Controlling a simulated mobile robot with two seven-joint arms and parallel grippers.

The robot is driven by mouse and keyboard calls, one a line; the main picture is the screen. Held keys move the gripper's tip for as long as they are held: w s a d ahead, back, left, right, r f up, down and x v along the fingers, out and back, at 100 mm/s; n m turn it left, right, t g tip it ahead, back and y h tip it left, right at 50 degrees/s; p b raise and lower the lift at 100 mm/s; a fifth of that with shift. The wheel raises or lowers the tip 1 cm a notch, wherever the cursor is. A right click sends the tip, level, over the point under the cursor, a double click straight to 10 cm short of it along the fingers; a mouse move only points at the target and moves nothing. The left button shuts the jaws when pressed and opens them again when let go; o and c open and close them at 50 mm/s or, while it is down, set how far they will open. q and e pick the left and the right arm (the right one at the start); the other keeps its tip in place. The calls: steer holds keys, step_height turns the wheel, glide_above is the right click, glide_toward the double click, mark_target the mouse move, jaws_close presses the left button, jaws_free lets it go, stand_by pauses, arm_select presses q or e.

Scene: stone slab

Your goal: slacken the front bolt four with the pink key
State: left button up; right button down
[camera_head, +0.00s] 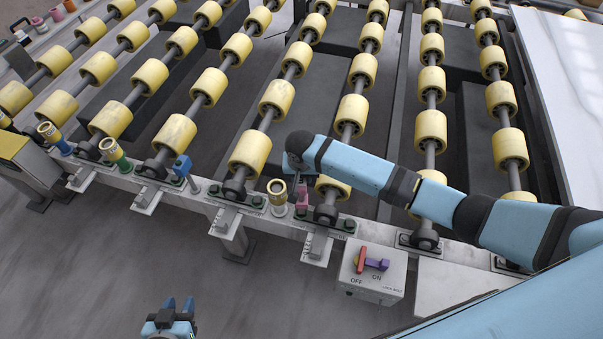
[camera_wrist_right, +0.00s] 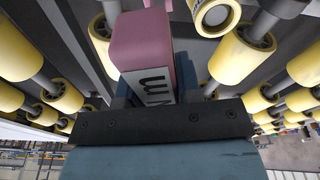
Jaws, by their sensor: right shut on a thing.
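The pink key (camera_head: 302,196) stands upright at the front rail in the head view, below my right gripper (camera_head: 297,166). In the right wrist view, its pink block (camera_wrist_right: 145,50) with a white lettered label sits between the blue fingers of my right gripper (camera_wrist_right: 165,92), which is shut on it. Its lower end is hard to make out, so I cannot tell whether it sits on a bolt. Dark bolts with green bases, such as one (camera_head: 349,225) right of the key, line the rail; I cannot read which is four. My left gripper (camera_head: 179,304) is open and empty, low in the head view.
A switch box (camera_head: 372,280) stands right. Yellow rollers (camera_head: 250,151) fill the back. The floor in front is clear.

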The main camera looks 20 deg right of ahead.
steer(key=shift+r+p, duration=0.2)
steer(key=shift+p, duration=0.25)
steer(key=shift+s+f, duration=0.1)
steer(key=shift+f, duration=0.15)
arm_select(q)
steer(key=shift+w+b, duration=0.1)
steer(key=shift+b, duration=0.5)
arm_select(e)
steer(key=shift+f, duration=2.45)
arm_select(q)
steer(key=shift+r, duration=0.15)
steer(key=shift+w+r+p, duration=0.25)
steer(key=shift+r+p, duration=0.15)
steer(key=shift+r, duration=0.05)
steer(key=shift+s+f, duration=0.1)
steer(key=shift+s, duration=0.05)
steer(key=shift+s+r+p, duration=0.15)
steer(key=shift+r+p, duration=0.15)
steer(key=shift+p, duration=0.1)
